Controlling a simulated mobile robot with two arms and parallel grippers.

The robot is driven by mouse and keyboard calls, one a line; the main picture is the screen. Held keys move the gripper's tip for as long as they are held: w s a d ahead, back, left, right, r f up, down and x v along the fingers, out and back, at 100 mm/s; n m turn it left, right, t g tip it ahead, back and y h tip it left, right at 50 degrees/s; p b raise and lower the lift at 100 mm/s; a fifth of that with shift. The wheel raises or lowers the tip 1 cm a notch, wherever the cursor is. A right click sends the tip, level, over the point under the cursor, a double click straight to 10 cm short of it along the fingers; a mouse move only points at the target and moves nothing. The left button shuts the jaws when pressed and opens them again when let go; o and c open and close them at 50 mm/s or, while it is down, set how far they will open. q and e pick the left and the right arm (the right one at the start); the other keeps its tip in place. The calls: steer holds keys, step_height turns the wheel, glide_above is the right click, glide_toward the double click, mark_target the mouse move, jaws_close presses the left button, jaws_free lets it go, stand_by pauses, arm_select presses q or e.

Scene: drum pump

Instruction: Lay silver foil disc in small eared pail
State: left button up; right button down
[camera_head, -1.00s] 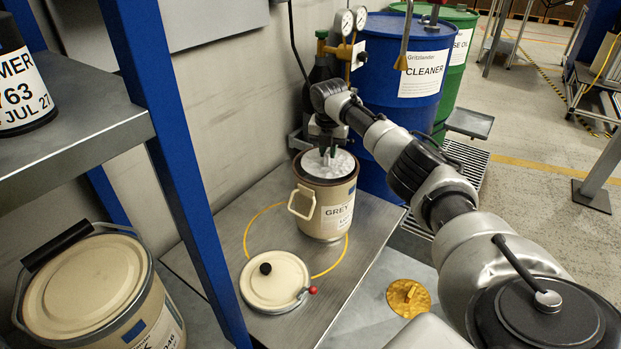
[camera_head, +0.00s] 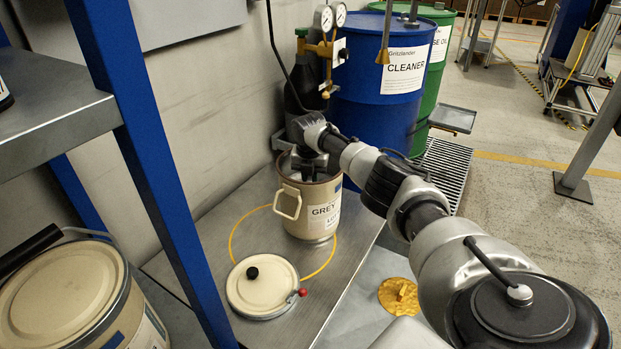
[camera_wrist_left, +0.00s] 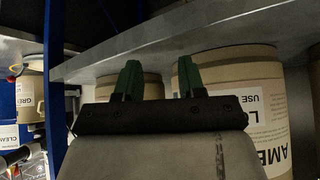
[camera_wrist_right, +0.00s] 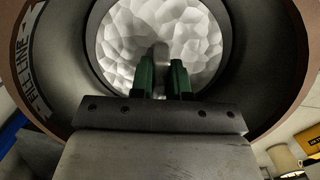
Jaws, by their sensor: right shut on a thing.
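The small eared pail (camera_head: 306,222) is cream with a GREY label and a side ear. It stands open on the steel bench. My right gripper (camera_head: 313,172) reaches down inside its mouth. In the right wrist view the silver foil disc (camera_wrist_right: 190,30), crinkled and pale, lies within the pail's dark wall (camera_wrist_right: 243,75). The green fingers of my right gripper (camera_wrist_right: 162,80) are shut on the disc's upright tab. Whether the disc touches the bottom is hidden. My left gripper (camera_wrist_left: 159,80) is open and empty, near a shelf with large cream cans.
A cream lid (camera_head: 262,288) with a black knob lies in front of the pail, by a yellow ring (camera_head: 233,232) on the bench. A gold disc (camera_head: 400,297) lies to the right. A blue upright (camera_head: 155,170) stands left; a blue drum (camera_head: 360,110) stands behind.

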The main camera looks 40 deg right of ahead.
mark_target(310, 178)
arm_select(q)
steer(key=shift+w, duration=0.15)
steer(key=shift+d+r, duration=0.1)
arm_select(e)
steer(key=c, duration=1.1)
jaws_free()
steer(key=shift+r, duration=0.1)
step_height(310, 178, up, 4)
steer(key=shift+s+a+r+p, duration=0.15)
steer(key=shift+r+p, duration=0.1)
steer(key=shift+p, duration=0.75)
arm_select(q)
steer(key=shift+s+a+f+g+y+p, duration=0.15)
steer(key=shift+s+a+g+p, duration=0.15)
steer(key=shift+s+g, duration=0.5)
steer(key=shift+s+a+f+g+y+p, duration=0.2)
steer(key=shift+s+a+g+p, duration=0.15)
steer(key=shift+s+g, duration=0.45)
steer(key=shift+s+a+f+g+y+p, duration=0.15)
steer(key=shift+s+a+g+p, duration=0.25)
steer(key=shift+s, duration=0.65)
arm_select(e)
step_height(310, 178, up, 7)
steer(key=shift+s+a+r, duration=0.2)
steer(key=shift+s+a, duration=0.1)
steer(key=shift+a, duration=0.1)
arm_select(q)
steer(key=shift+d, duration=0.1)
